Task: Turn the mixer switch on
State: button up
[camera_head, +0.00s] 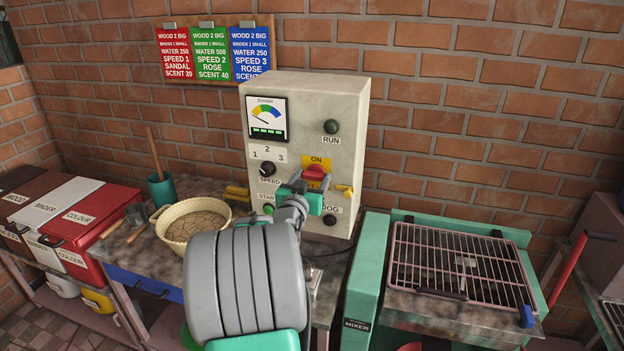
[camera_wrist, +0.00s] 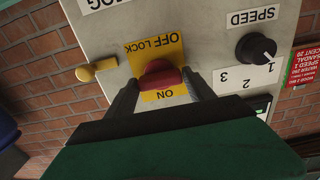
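The mixer switch is a red knob (camera_head: 314,173) on a yellow plate marked ON and OFF, on the front of a grey control box (camera_head: 350,120). In the wrist view, which is upside down, the red knob (camera_wrist: 160,76) sits between OFF LOCK and ON. My gripper (camera_head: 304,190) is in front of the plate and hides its lower part in the head view. In the wrist view the two dark fingers of my gripper (camera_wrist: 160,84) stand on either side of the knob, very close to it. I cannot tell whether they press on it.
A yellow peg (camera_wrist: 85,73) sticks out beside the plate. A speed dial (camera_wrist: 255,49) and a dark green RUN lamp (camera_head: 331,127) are on the box. The green mixer (camera_head: 365,290) with a grill stands right. A basket-like bowl (camera_head: 165,222) is on the bench at left.

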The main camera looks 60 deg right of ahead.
jog(key=c, duration=0.9)
jog(key=shift+f+b, duration=0.2)
jog(key=shift+b, duration=0.5)
jog(key=shift+s+m+b, duration=0.1)
jog(key=shift+m+b, duration=8.9)
jog(key=shift+b, duration=6.95)
jog(key=shift+r, duration=0.1)
jog(key=o, duration=1.3)
